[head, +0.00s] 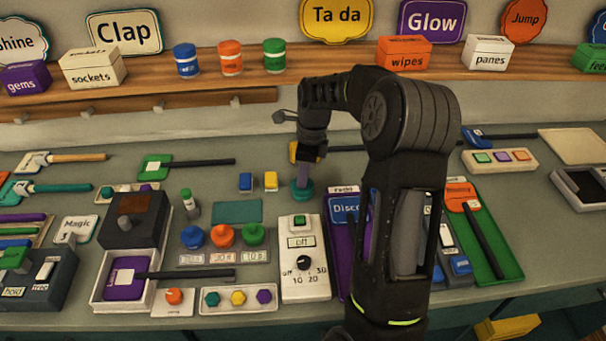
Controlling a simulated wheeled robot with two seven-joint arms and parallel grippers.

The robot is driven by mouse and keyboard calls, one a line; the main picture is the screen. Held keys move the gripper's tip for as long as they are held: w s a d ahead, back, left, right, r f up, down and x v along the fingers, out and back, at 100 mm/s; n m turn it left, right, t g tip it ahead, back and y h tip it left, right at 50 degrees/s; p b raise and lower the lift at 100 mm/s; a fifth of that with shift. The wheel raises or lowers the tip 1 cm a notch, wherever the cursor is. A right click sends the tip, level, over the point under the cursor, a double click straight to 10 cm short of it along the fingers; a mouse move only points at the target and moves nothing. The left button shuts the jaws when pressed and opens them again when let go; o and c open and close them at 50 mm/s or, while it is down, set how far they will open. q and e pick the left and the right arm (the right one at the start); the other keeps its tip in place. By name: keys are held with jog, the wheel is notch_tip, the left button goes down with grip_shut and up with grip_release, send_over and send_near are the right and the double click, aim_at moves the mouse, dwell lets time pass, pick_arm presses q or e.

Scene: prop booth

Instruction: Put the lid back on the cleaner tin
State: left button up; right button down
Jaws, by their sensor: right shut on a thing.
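My right gripper (304,160) points down over the back middle of the counter and is shut on a small teal round piece (302,190), which looks like the lid. A narrow purple-grey part shows between the dark wrist and the teal piece; I cannot tell whether it is a finger or part of the held thing. The teal piece is low, near the counter just behind the white timer box. I cannot make out a separate cleaner tin under it, nor whether the piece touches anything. My left gripper is not in view.
A white timer box (304,272) stands in front of the gripper. Blue (246,182) and yellow (271,181) small blocks lie to its left. Three knobbed pots, the middle one orange (223,235), stand nearer. My right arm covers part of a purple box (338,235).

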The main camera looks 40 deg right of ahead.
dwell(0.8)
jog(key=c, duration=0.8)
grip_release()
jog(key=shift+c, duration=0.2)
jog(key=shift+r+p, duration=2)
jog(key=shift+r, duration=0.45)
jog(key=shift+r+p, duration=0.4)
jog(key=shift+r, duration=0.7)
jog(key=shift+c, duration=0.4)
grip_shut()
jog(key=shift+f, duration=0.25)
